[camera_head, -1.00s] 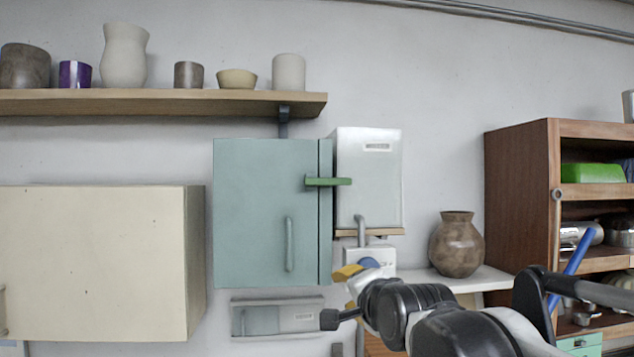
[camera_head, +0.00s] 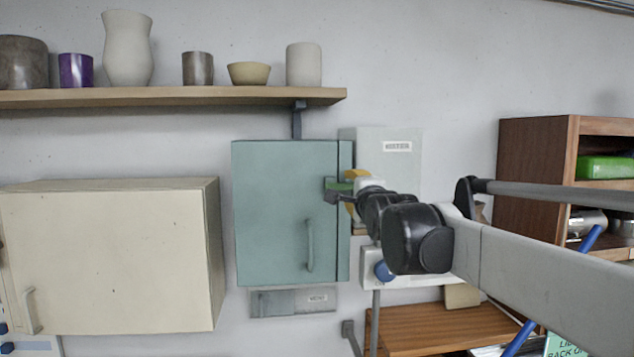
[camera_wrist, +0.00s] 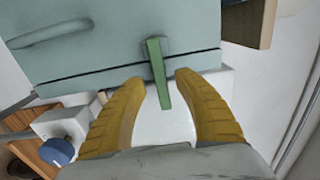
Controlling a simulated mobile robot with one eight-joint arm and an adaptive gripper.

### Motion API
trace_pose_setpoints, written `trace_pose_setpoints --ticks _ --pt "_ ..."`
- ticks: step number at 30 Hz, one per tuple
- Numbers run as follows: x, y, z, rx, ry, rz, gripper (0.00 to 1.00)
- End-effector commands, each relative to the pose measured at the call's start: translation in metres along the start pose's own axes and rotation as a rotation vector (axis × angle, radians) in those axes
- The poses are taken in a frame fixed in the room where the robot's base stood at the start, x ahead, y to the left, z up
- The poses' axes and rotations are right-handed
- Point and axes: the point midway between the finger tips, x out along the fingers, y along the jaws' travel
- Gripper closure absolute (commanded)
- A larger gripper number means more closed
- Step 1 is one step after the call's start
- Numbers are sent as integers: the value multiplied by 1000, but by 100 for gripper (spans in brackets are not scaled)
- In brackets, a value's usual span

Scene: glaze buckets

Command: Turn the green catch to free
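The green catch (camera_wrist: 158,72) is a slim bar on a dark mount at the edge of a teal cabinet door (camera_head: 285,215). In the wrist view it reaches across the dark seam at the door's edge. In the head view the catch (camera_head: 341,186) lies level and is partly hidden by my gripper (camera_head: 346,193). In the wrist view my gripper (camera_wrist: 161,82) is open, with one yellow finger on each side of the catch's free end. I see gaps between the bar and both fingers.
A pale box (camera_head: 403,155) hangs right of the cabinet, and a white unit with a blue knob (camera_wrist: 58,151) sits below it. A cream cabinet (camera_head: 110,260) is at left. A shelf (camera_head: 190,97) with several pots runs above.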

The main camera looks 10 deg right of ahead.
Motion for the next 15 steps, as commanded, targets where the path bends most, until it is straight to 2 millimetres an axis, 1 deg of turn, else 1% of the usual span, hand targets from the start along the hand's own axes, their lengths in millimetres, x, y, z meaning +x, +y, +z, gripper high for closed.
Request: trace_pose_setpoints --ticks 1,3,6,15 --pt "7 -2 0 0 0 0 62" --pt "15 -2 0 0 0 0 62" --pt "21 0 0 -1 0 0 62" --pt "24 0 0 0 0 1 62"
